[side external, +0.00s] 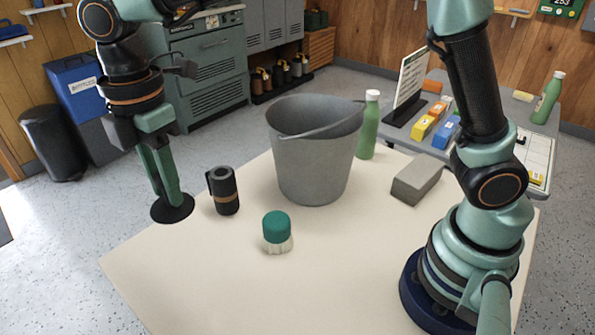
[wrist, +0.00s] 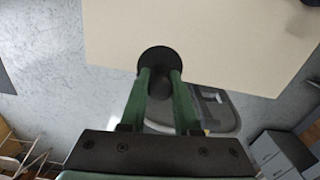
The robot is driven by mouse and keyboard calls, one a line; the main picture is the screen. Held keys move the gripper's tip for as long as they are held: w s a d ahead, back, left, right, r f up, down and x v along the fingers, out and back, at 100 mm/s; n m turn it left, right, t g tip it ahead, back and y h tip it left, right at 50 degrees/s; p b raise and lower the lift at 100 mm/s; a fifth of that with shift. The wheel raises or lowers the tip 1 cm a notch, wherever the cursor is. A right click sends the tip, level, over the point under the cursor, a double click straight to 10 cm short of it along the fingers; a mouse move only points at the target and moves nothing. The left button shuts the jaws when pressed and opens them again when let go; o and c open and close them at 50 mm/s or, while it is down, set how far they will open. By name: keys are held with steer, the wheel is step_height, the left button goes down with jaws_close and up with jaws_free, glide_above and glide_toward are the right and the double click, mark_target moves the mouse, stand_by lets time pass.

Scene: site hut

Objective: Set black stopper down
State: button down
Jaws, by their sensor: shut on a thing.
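The black stopper (side external: 172,209) is a flat, dark disc with a knob. It is at the left edge of the pale table (side external: 215,285) in the side view. My gripper (side external: 168,188) points down and is shut on the stopper's knob. In the wrist view the stopper (wrist: 158,57) sits at the tips of my gripper (wrist: 161,78), its disc overlapping the table's edge in the picture. I cannot tell whether its underside touches the table or hangs just off it.
A green-topped brush (side external: 277,228), a grey bucket (side external: 312,165), a green bottle (side external: 368,130) and a grey block (side external: 417,180) are farther right. The table's front left is clear.

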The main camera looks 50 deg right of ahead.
steer(key=s+a+f+n, duration=0.1)
steer(key=s+n, duration=0.2)
steer(key=s, duration=0.7)
step_height(320, 180, down, 15)
steer(key=shift+f, duration=2.2)
steer(key=c, duration=0.6)
jaws_free()
steer(key=shift+f, duration=0.15)
steer(key=shift+c, duration=0.2)
